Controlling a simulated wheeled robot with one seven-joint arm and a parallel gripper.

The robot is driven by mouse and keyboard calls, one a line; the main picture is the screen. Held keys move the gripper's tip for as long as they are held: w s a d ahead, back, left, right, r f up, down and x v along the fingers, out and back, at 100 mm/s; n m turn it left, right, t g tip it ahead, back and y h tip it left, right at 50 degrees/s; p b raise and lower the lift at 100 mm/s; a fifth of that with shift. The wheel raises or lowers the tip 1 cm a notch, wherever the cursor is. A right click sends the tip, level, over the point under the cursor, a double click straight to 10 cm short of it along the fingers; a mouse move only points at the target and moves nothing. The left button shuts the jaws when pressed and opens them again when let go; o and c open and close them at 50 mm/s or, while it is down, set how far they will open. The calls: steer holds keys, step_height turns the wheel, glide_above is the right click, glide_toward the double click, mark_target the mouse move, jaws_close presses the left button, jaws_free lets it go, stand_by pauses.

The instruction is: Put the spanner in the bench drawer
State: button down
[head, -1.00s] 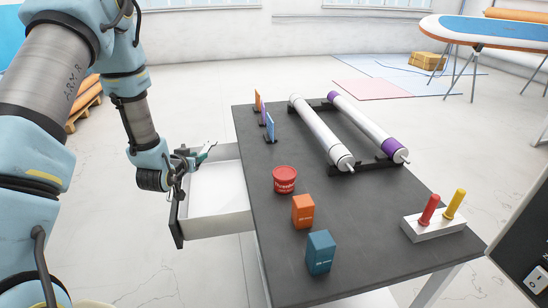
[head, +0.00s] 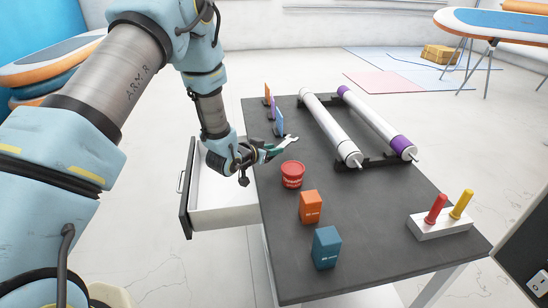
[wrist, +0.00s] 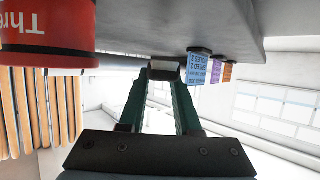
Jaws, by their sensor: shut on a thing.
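A pale metallic spanner (head: 290,141) is held in my gripper (head: 268,154) at the left edge of the dark bench, just beyond the red tub. In the wrist view the green fingers (wrist: 165,85) close on its dark end (wrist: 164,67), and the rest of it is hidden. The bench drawer (head: 224,218) is pulled out on the bench's left side. Its white inside looks empty where I can see it, and my forearm covers part of it. The spanner is to the right of the drawer's opening.
A red tub (head: 292,175), an orange box (head: 311,207) and a teal box (head: 326,248) stand along the bench's left side. Small upright cards (head: 278,121) stand farther back. Two rollers (head: 330,127) lie on a rack, and a block with two handles (head: 441,225) sits front right.

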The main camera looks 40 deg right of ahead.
mark_target(273, 167)
steer(key=shift+f+p, duration=0.7)
steer(key=shift+f, duration=1.6)
steer(key=shift+f, duration=0.15)
steer(key=c, duration=0.6)
jaws_free()
